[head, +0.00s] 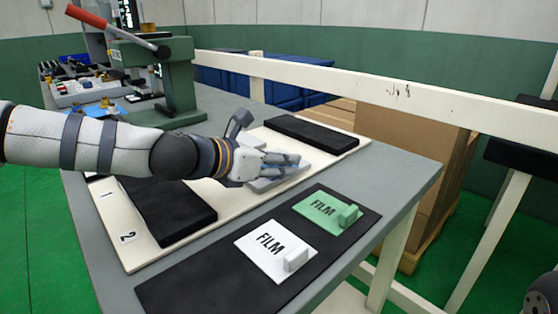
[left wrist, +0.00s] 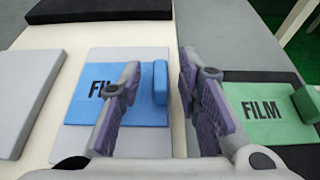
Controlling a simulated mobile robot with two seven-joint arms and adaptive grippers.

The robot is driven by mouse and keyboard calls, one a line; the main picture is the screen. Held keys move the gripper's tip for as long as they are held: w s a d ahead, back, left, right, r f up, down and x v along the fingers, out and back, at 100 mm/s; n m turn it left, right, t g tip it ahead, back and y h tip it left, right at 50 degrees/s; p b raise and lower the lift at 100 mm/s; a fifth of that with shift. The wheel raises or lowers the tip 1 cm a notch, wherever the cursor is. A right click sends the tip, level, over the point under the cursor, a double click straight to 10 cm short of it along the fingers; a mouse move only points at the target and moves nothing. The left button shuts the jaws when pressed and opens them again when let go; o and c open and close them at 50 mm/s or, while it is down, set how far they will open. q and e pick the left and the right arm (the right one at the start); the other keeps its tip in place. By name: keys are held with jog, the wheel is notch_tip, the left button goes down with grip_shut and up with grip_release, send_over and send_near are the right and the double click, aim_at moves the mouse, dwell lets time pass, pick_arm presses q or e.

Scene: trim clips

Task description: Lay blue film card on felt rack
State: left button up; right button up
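The blue film card (left wrist: 90,102) lies flat on a grey pad (left wrist: 70,140) in the left wrist view, with a raised blue grip block (left wrist: 160,85) at its right edge. My left gripper (left wrist: 159,75) is open, its two fingers appearing on either side of that block; I see no contact. In the head view my left gripper (head: 285,163) is low over the pad and hides the blue card. The black felt rack (head: 205,285) lies along the front of the table. It holds a white film card (head: 262,247) and a green film card (head: 318,208). My right gripper is not visible.
A cream board (head: 238,222) marked 1 and 2 carries black pads (head: 165,212) and grey pads. The rack's left end is bare. A green press with a red lever (head: 110,27) stands at the far left. A cream rail (head: 370,82) runs behind the table.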

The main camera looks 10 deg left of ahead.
pick_arm(q)
jog(key=shift+r, duration=0.45)
jog(key=p+v, duration=0.3)
jog(key=v, duration=0.8)
jog(key=shift+s+a+p, duration=0.2)
jog(key=shift+s+p, duration=0.1)
jog(key=shift+s, duration=0.05)
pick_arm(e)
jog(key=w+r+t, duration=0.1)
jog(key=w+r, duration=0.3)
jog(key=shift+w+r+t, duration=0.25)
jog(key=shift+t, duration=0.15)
